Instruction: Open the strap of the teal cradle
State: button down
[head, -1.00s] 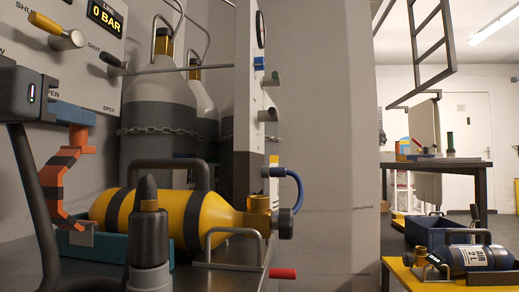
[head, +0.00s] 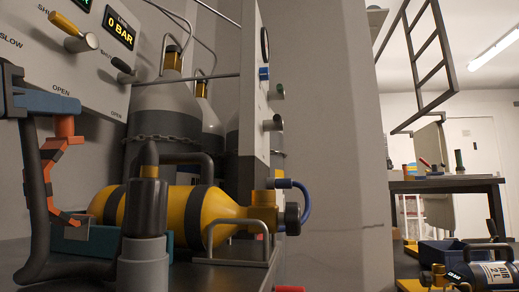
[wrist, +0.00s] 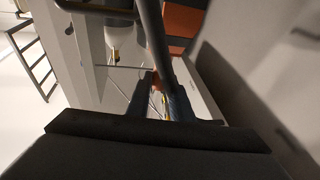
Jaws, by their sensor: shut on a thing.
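The teal cradle (head: 100,240) stands on the bench at lower left, partly hidden behind a dark foreground post. A yellow cylinder (head: 228,206) with black bands lies in it. The orange-and-black strap (head: 47,178) stands up at the cradle's left end, off the cylinder's top, its lower end by the cradle's rim. My gripper (head: 62,104), at upper left, is shut on the orange piece (head: 66,127) at the strap's top. In the wrist view, the fingers (wrist: 165,100) close around something orange, mostly hidden.
The dark post (head: 145,205) stands close in front. A metal loop (head: 240,245) and a valve with a blue hose (head: 305,205) are at the cylinder's right end. A gauge panel (head: 75,60) and chained cylinders (head: 160,115) stand behind. Another cylinder (head: 490,272) lies at lower right.

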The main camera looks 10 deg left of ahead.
jog(key=shift+f, duration=0.2)
jog(key=c, duration=1.6)
grip_release()
jog(key=shift+s+r, duration=0.1)
jog(key=p+v, duration=0.2)
jog(key=v, duration=0.5)
jog(key=shift+s, duration=0.4)
